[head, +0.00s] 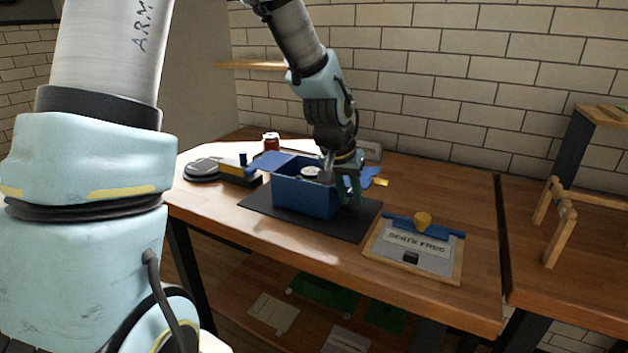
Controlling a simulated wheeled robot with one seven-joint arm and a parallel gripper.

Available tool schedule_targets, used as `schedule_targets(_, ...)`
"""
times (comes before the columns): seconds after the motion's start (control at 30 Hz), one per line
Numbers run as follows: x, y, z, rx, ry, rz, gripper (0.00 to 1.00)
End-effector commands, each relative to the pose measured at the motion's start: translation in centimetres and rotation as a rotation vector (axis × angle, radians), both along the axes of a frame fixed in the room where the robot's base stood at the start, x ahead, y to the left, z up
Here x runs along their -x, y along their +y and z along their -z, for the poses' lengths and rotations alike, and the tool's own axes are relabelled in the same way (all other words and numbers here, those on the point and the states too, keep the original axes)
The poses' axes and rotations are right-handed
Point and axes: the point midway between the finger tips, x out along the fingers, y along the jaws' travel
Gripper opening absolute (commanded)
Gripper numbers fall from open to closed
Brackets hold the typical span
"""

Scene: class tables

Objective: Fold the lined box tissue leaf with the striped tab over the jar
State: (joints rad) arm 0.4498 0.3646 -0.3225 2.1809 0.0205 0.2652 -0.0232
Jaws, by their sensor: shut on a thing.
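A blue box (305,198) stands open on a dark mat (262,207) on the wooden table. A jar with a pale lid (310,172) shows inside it. One blue tissue leaf (270,160) spreads out over the box's left rim. Another blue leaf (368,177) shows at the right side, with a yellowish tab (381,183) beside it; stripes are too small to make out. My gripper (347,190) is at the box's right rim, pointing down, shut on what appears to be this right leaf. The grip point is partly hidden by the fingers.
A black scale-like device (203,169) and a red can (271,141) stand left and behind the box. A framed board (415,250) with a blue bar and yellow knob lies to the right. A wooden rack (558,225) stands on the right table. Bare tabletop (450,195) lies behind the board.

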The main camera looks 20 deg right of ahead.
Motion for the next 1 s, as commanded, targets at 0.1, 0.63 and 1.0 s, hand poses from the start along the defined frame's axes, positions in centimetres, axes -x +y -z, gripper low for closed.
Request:
schedule_targets(0.1,-0.13,0.13,-0.48,0.016,0.015,-0.005,0.00)
schedule_targets(0.63,-0.21,0.12,-0.89,0.090,0.079,-0.005,0.00)
schedule_targets(1.0,-0.21,0.14,-0.97,0.098,0.087,-0.005,0.00)
